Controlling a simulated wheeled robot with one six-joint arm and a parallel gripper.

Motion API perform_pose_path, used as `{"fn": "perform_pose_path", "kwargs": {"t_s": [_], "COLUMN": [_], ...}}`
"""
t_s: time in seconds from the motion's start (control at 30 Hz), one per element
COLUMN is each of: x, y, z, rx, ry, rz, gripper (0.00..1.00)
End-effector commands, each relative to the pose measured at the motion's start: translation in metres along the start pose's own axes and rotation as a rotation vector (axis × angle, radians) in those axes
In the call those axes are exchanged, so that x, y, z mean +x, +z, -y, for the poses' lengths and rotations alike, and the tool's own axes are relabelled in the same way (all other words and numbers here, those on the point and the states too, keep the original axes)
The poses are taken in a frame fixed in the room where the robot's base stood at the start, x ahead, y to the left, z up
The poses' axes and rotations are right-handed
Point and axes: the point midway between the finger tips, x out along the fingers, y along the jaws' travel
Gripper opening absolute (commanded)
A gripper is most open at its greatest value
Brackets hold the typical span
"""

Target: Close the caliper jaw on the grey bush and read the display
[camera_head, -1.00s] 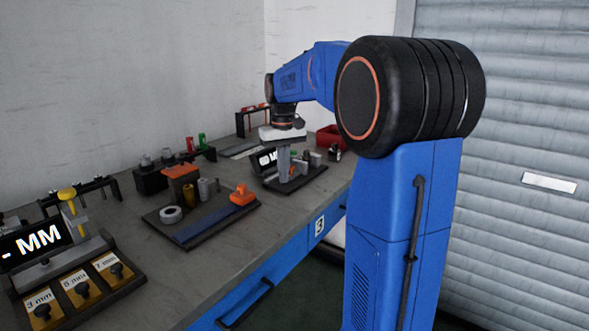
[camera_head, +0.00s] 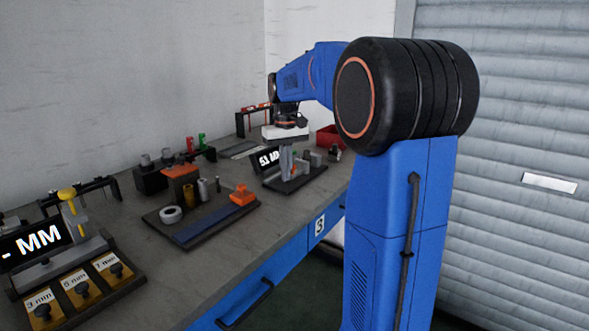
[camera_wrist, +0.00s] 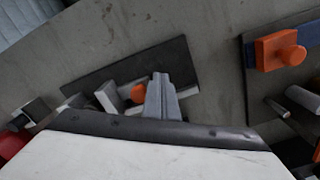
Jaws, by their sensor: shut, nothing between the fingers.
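The caliper station, a dark base (camera_head: 283,187) with light-grey jaw blocks (camera_head: 315,159), stands towards the far end of the bench. Its black display (camera_head: 269,159) shows white characters that look like "5.1 MM", with the right end cut off by my gripper. My gripper (camera_head: 285,172) points down over the station with its grey fingers shut. In the wrist view the shut fingers (camera_wrist: 160,78) reach over the dark base (camera_wrist: 88,83), beside a jaw block (camera_wrist: 108,98) and a small orange part (camera_wrist: 138,93). I cannot make out the grey bush between the jaws.
A dark tray (camera_head: 205,232) holds a white ring, small cylinders and an orange knobbed block (camera_head: 243,195). At the near left, another display (camera_head: 35,240) reads "- MM" behind yellow-labelled plates. A red bin (camera_head: 330,137) stands at the back. Bare bench lies between the tray and the caliper station.

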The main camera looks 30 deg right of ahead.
Motion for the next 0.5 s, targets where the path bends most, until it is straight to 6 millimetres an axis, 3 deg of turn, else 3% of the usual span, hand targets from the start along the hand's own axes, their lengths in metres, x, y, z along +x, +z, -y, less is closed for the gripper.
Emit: {"fn": "perform_pose_path", "kwargs": {"t_s": [0.5], "x": [0.0002], "y": [-0.0040], "z": [-0.0075], "rx": [0.001], "ry": [0.000], "rz": [0.000], "gripper": [0.00]}}
